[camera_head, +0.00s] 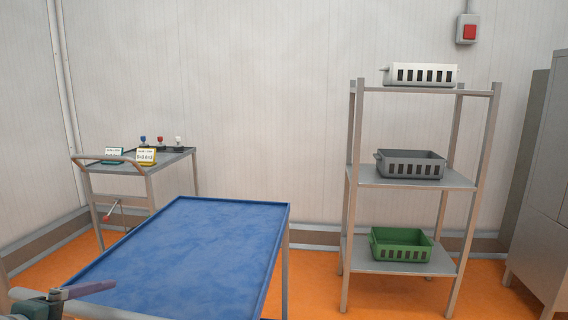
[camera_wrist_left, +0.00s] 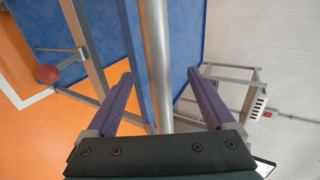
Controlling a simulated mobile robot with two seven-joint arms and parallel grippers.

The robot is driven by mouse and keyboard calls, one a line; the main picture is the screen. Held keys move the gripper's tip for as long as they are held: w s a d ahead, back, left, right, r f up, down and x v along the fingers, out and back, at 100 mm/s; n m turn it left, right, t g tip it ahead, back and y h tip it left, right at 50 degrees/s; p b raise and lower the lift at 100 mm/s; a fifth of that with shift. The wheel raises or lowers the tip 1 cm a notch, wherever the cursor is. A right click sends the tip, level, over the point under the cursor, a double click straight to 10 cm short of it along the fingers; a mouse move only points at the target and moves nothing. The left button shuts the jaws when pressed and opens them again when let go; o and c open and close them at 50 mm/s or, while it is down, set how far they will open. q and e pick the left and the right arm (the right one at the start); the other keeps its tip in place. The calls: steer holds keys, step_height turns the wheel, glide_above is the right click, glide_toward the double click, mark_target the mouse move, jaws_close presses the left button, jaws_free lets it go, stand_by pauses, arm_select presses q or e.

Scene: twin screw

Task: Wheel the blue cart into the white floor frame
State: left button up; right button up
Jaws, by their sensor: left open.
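The blue cart (camera_head: 200,255) stands in front of me, its flat blue top filling the lower middle of the head view. Its blue top and side also show in the left wrist view (camera_wrist_left: 100,25). My left gripper (camera_head: 88,290) is at the cart's near left corner, mostly cut off by the frame. In the left wrist view my left gripper (camera_wrist_left: 158,76) is open, with a round metal bar (camera_wrist_left: 156,50) of the cart between its purple fingers. A white line on the orange floor, likely part of the white floor frame (camera_wrist_left: 38,97), shows there at the left. My right gripper is out of view.
A grey cart (camera_head: 130,165) with small items stands behind on the left. A metal shelf (camera_head: 410,178) with white, grey and green baskets stands on the right, beside a grey cabinet (camera_head: 545,190). Orange floor (camera_head: 320,295) is clear between blue cart and shelf.

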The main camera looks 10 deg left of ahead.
arm_select(q)
steer(key=shift+s+r+p, duration=0.45)
steer(key=shift+p, duration=0.25)
steer(key=p+v, duration=0.2)
steer(key=v, duration=0.1)
steer(key=shift+p, duration=0.35)
steer(key=shift+p+v, duration=2.1)
steer(key=shift+v, duration=0.5)
